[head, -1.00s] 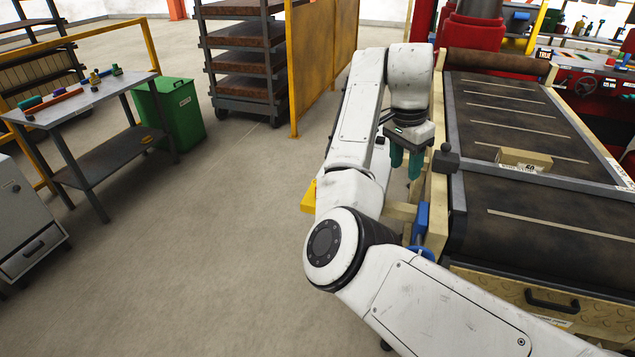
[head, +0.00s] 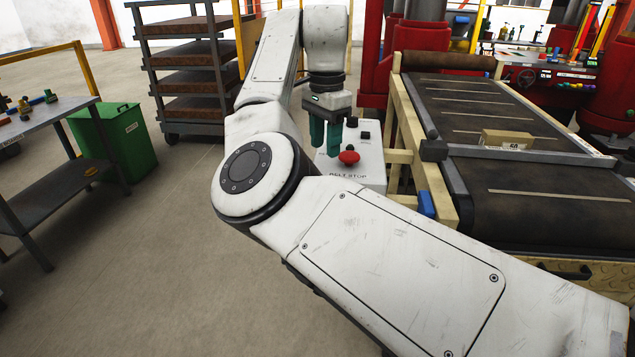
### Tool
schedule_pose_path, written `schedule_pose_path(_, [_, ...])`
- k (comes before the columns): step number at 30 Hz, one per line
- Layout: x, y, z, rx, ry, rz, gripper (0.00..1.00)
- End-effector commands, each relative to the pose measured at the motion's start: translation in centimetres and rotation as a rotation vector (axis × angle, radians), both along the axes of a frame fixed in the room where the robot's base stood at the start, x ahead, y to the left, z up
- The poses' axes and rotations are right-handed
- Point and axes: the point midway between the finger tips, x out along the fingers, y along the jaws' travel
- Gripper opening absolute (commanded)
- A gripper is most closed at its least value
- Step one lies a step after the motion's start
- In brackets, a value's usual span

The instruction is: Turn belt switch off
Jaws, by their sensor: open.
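A pale control box (head: 370,160) stands at the left side of the conveyor belt (head: 530,200). A red mushroom button (head: 349,157) sits on its top, with lettering below that appears to read "BELT STOP". Small black knobs (head: 364,136) sit farther back on the box. Which one is the belt switch, and how it is set, I cannot tell. My gripper (head: 326,146) points down with its green fingers apart and empty. In the picture it overlaps the left part of the box, just left of the red button. Whether it touches the box I cannot tell. My arm hides the front below the box.
A cardboard box (head: 507,139) lies on the belt. A blue part (head: 426,204) is on the belt frame's left side. Red machinery (head: 425,35) stands behind the control box. A rack of trays (head: 190,80), a green bin (head: 125,145) and a table (head: 40,118) stand left. Floor between is clear.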

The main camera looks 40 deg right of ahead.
Motion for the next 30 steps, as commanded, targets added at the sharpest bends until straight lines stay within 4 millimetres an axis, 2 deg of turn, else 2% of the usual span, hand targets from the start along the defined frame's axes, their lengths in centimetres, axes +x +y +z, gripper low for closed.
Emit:
schedule_pose_path(9, [0.0, 0.1, -5.7, 0.001, 0.002, 0.002, 0.45])
schedule_pose_path(15, [0.0, 0.1, -8.4, 0.001, 0.001, 0.002, 0.45])
schedule_pose_path(21, [0.0, 0.1, -9.5, 0.0, 0.001, 0.001, 0.45])
schedule_pose_path(29, [0.0, 0.0, -9.6, 0.0, 0.0, 0.001, 0.45])
schedule_pose_path(30, [0.0, 0.0, -9.6, 0.0, 0.0, 0.001, 0.41])
